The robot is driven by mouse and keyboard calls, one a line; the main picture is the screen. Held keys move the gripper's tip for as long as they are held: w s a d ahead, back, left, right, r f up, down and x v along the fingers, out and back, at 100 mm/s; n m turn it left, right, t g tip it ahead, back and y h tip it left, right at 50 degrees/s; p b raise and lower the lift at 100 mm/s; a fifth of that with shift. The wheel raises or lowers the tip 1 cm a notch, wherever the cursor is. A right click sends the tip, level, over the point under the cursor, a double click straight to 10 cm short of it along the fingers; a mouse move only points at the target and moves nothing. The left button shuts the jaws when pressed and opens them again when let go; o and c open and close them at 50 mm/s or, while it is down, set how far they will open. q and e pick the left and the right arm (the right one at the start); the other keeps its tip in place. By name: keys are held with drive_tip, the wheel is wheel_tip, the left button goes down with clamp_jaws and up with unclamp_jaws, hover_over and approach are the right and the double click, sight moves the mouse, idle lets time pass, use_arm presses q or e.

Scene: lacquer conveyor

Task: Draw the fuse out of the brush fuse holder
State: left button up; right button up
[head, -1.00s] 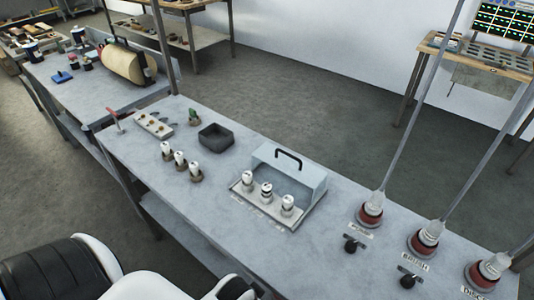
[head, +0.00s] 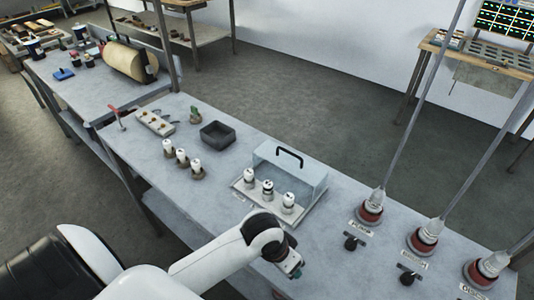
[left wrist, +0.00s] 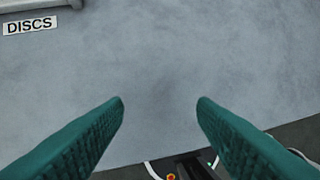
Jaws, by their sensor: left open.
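The middle one (head: 267,190) has a dark band. The block's labels are too small to read in the head view, so I cannot confirm which holder is the brush one. My left gripper (head: 292,268) is to the right of and nearer than the block, above the bench's front part. In the left wrist view its teal fingers (left wrist: 160,103) are open and empty over bare bench. My right gripper is not in view.
In the left wrist view a DISCS label (left wrist: 30,25) lies beside a grey edge at top left. Three loose white cylinders on brown bases (head: 182,158) and a dark tray (head: 217,134) stand farther left. Red-based rods (head: 370,208) and small black knobs (head: 351,243) stand at the right.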

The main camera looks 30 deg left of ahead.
use_arm(q)
drive_tip(key=shift+n+g+y, duration=0.3)
drive_tip(key=shift+n+g, duration=0.1)
drive_tip(key=w, duration=0.2)
drive_tip(key=w+a+r, duration=0.1)
drive_tip(key=w, duration=0.1)
drive_tip(key=w+a+r, duration=0.1)
drive_tip(key=w, duration=0.1)
drive_tip(key=shift+w+a, duration=0.15)
drive_tip(key=shift+a, duration=0.05)
drive_tip(key=w+a+r+n+g+y, duration=0.1)
drive_tip(key=w+a+r+n, duration=0.1)
drive_tip(key=w+a+r, duration=0.3)
drive_tip(key=n+g, duration=0.1)
drive_tip(key=n, duration=0.3)
approach(268, 184)
wheel_tip(268, 184, down, 9)
drive_tip(key=shift+d+r+p, duration=0.1)
drive_tip(key=shift+d+p, duration=0.05)
drive_tip(key=shift+p, duration=0.75)
drive_tip(key=shift+f, duration=0.75)
drive_tip(key=shift+c, duration=0.3)
clamp_jaws()
drive_tip(key=shift+r+p, duration=3.05)
drive_tip(key=shift+p, duration=0.45)
